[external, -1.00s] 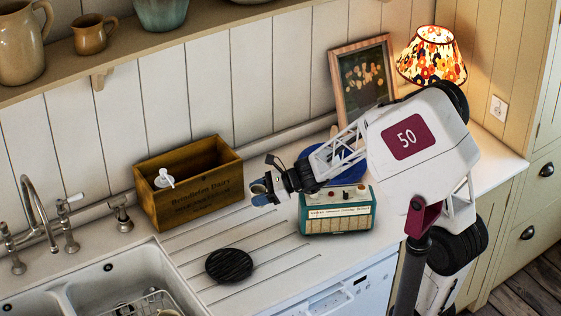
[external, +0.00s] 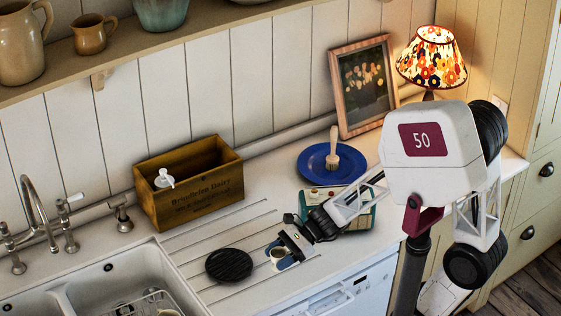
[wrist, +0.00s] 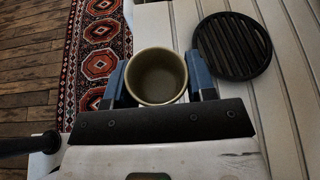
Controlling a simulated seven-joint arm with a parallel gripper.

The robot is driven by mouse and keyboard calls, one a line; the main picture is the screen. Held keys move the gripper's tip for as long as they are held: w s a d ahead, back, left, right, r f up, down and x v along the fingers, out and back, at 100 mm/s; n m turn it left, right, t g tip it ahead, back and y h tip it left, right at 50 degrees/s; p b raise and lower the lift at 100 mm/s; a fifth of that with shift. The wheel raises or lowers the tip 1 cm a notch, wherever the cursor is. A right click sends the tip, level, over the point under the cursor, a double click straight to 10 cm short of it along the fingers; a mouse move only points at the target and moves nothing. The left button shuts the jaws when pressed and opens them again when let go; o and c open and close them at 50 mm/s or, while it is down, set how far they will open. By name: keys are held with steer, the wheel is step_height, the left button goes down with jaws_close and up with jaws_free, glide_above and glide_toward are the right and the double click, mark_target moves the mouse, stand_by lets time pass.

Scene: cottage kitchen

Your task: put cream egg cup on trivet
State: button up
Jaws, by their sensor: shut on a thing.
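The cream egg cup (wrist: 155,76) sits upright between the blue fingers of my gripper (wrist: 157,82) in the wrist view, its open mouth facing the camera. In the external view my gripper (external: 279,256) is shut on the cup (external: 278,253), low over the right part of the grooved drainboard. I cannot tell whether the cup touches the counter. The trivet, a round black slatted disc (external: 229,265), lies flat on the drainboard to the left of my gripper. In the wrist view the trivet (wrist: 232,46) is to the right of the cup, apart from it.
A green radio (external: 350,210) stands behind my gripper, partly hidden by my arm. A blue plate (external: 312,164) with a brush (external: 333,155) lies farther back. A wooden crate (external: 190,185) stands behind the trivet, and the sink (external: 95,275) is to the left. Drainboard between cup and trivet is clear.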

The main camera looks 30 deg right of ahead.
steer(key=shift+w, duration=0.1)
stand_by(0.3)
glide_above(228, 265)
steer(key=shift+a+f, duration=0.1)
steer(key=shift+f, duration=0.7)
stand_by(0.4)
steer(key=shift+f, duration=1.75)
steer(key=shift+f, duration=0.1)
steer(key=o, duration=0.9)
steer(key=shift+o, duration=0.2)
